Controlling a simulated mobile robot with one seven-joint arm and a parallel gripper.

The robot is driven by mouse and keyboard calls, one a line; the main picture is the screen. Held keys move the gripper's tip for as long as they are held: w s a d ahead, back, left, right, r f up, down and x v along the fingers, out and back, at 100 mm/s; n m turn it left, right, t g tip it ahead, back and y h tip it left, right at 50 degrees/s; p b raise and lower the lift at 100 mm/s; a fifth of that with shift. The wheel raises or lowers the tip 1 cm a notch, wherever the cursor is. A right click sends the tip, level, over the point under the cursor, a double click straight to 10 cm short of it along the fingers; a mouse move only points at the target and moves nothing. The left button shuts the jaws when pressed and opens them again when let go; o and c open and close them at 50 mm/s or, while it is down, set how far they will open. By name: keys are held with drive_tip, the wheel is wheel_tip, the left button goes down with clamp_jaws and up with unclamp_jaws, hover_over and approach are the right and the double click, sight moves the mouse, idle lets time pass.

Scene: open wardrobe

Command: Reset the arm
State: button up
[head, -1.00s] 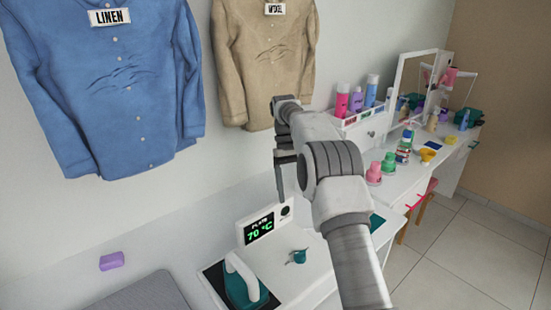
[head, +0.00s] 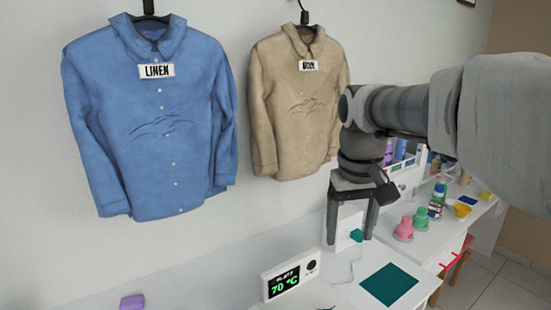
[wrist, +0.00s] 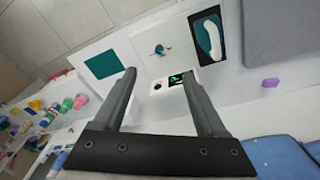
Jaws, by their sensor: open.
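My gripper (head: 350,240) is open and empty, pointing down above the white table in the head view. The fingers touch nothing that I can see. My arm reaches in from the right and hides part of the shelf behind it.
Blue linen shirt (head: 150,120) and tan shirt (head: 297,105) hang on the wall. Below are a 70 °C display (head: 284,283) and teal pad (head: 388,285). Bottles and pink tub (head: 404,228) crowd the right.

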drive_tip(key=s+f+t, duration=0.2)
drive_tip(key=s, duration=0.6)
drive_tip(key=s+f+m+t, duration=0.1)
drive_tip(key=s+f+t, duration=0.1)
drive_tip(key=s, duration=0.7)
drive_tip(key=shift+d+f, duration=0.25)
drive_tip(key=shift+f, duration=0.35)
